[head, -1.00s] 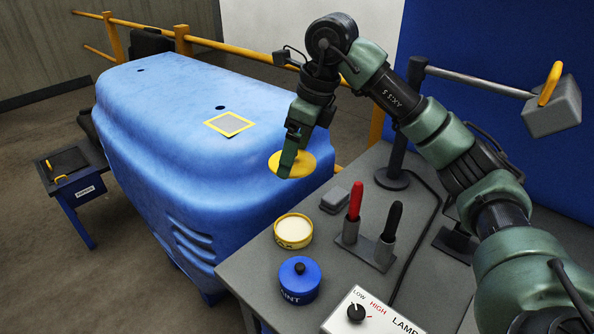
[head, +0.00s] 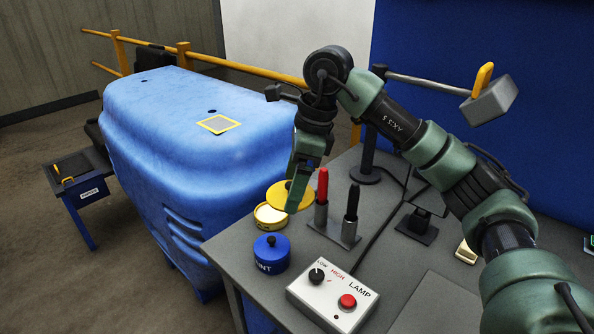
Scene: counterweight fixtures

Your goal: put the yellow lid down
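My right gripper (head: 299,188) comes in from the right in the head view, pointing down. It appears shut on the yellow lid (head: 280,194), a flat round disc. The lid is held over the table's back left, overlapping the far rim of an open yellow tin (head: 268,219) in the picture. I cannot tell whether the lid touches anything. The tin shows pale contents. My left gripper is not in view.
A blue paint tin with lid (head: 271,254) stands in front of the yellow tin. A holder (head: 334,231) with red and black pens stands close right of the gripper. A lamp control box (head: 333,295) is nearer. A large blue housing (head: 180,140) borders the table's left.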

